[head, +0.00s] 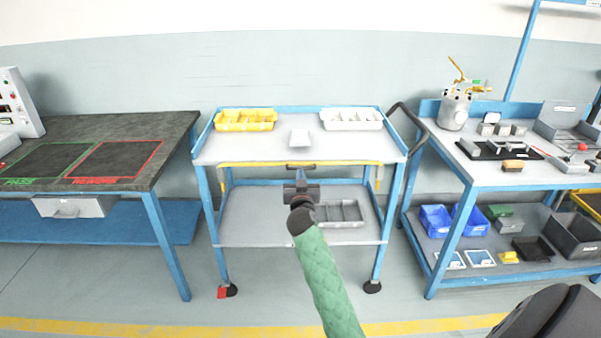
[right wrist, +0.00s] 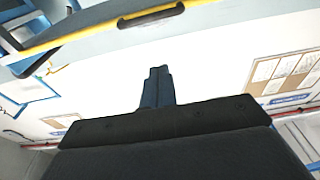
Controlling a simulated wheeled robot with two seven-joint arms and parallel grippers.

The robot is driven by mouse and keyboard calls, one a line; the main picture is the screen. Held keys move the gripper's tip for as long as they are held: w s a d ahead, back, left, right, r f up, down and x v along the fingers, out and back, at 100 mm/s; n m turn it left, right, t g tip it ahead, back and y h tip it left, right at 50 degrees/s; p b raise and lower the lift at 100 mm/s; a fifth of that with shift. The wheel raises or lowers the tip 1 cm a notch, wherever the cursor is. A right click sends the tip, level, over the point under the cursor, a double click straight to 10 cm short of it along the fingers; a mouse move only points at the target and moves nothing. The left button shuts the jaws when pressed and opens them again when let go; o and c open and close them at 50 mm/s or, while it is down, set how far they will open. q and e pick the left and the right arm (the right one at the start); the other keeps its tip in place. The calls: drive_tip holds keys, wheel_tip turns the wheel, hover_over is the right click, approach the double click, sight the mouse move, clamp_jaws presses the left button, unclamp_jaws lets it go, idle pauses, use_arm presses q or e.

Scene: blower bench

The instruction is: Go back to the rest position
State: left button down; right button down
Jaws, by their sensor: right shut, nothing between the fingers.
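My right arm, in a green sleeve, reaches up from the bottom of the head view. Its dark gripper (head: 301,168) is in front of the trolley, near the yellow front bar, shut and empty. In the right wrist view the gripper fingers (right wrist: 157,85) are pressed together with nothing between them. My left gripper does not show. A dark rounded part at the bottom right of the head view cannot be told clearly.
The blue-framed trolley (head: 225,150) holds a yellow tray (head: 245,126), a white tray (head: 351,125) and a small light box (head: 300,138) on top. A dark-topped bench (head: 130,130) stands left, a cluttered workbench (head: 485,178) right. Open floor (head: 160,285) lies in front.

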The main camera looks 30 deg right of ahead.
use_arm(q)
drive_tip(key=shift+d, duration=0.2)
use_arm(e)
drive_tip(key=shift+s+a, duration=0.15)
drive_tip(key=shift+s, duration=0.15)
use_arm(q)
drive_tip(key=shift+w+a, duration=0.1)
